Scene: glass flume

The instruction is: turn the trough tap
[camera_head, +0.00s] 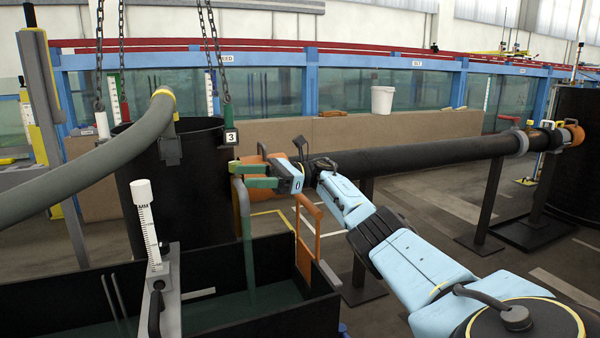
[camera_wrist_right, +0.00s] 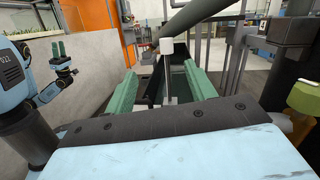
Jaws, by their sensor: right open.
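A grey-green pipe (camera_head: 246,240) runs down beside the black drum (camera_head: 190,185) into the black trough (camera_head: 225,325), which holds some water. An orange part (camera_head: 240,205) shows around its upper end, behind my right gripper. I cannot tell which part is the tap's handle. My right gripper (camera_head: 241,175) is in front of the pipe top, its green fingers apart and pointing left. In the right wrist view the fingers of my right gripper (camera_wrist_right: 165,92) stand wide apart with nothing clasped. A small gripper with green fingers (camera_wrist_right: 59,49), seemingly my left, shows there at left.
A white-topped gauge (camera_head: 148,225) stands at the trough's near left. A thick grey hose (camera_head: 90,165) crosses the left side. A long black pipe (camera_head: 430,153) on stands runs right from behind my right wrist. An orange frame (camera_head: 306,245) rises at the trough's right end.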

